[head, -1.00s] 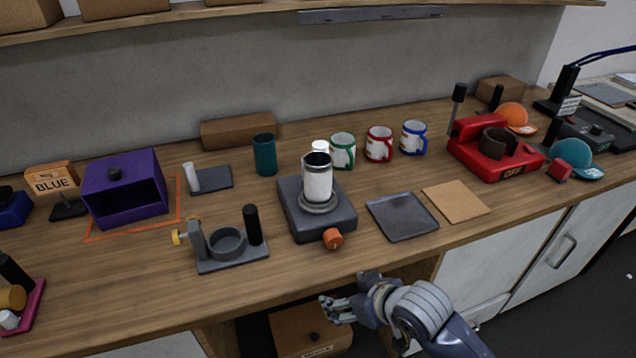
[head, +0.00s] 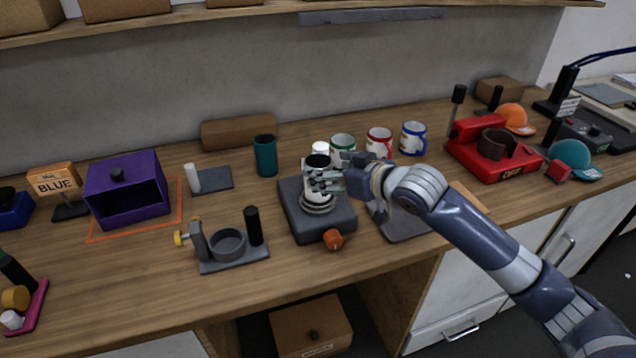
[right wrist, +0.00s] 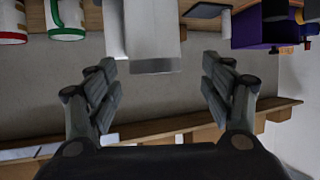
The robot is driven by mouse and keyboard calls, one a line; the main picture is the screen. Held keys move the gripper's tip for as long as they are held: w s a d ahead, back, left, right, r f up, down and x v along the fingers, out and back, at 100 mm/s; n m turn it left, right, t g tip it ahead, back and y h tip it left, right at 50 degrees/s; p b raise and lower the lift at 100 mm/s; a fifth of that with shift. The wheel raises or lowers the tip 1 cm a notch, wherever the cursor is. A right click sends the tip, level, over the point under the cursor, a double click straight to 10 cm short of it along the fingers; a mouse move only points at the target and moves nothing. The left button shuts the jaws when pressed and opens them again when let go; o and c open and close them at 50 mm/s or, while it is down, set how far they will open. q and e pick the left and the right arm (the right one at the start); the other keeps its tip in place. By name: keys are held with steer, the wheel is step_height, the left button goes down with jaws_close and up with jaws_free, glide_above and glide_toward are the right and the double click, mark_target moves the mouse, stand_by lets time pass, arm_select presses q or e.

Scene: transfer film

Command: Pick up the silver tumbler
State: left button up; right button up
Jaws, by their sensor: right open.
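The silver tumbler (head: 316,198) stands upright on a dark grey heater-like base (head: 338,221) with an orange knob. Its dark open top shows above my right gripper, and its middle is partly hidden by the fingers. My right gripper (head: 322,181) reaches in from the right at the tumbler's height. It is open. In the right wrist view the pale tumbler (right wrist: 153,30) shows ahead, between the lines of the two spread fingers (right wrist: 158,66). I cannot tell whether a finger touches it. My left gripper is not in view.
A white-capped item (head: 320,148) and mugs with green (head: 342,144), red (head: 379,142) and blue (head: 413,138) trim stand behind. A teal tumbler (head: 265,156) is at back left. A grey holder (head: 232,262) is front left. A grey tray (head: 405,228) lies under my right forearm.

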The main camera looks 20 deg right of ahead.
mark_target(311, 163)
steer(key=shift+p+x, duration=0.45)
steer(key=shift+x, duration=0.55)
steer(key=x, duration=0.2)
steer(key=p+x, duration=0.1)
steer(key=shift+w+d, duration=0.2)
steer(key=shift+d, duration=0.05)
steer(key=shift+w+a+f, duration=0.15)
steer(key=shift+w+f, duration=0.15)
steer(key=shift+w, duration=0.05)
steer(key=shift+c, duration=0.3)
steer(key=shift+r, duration=0.1)
jaws_close()
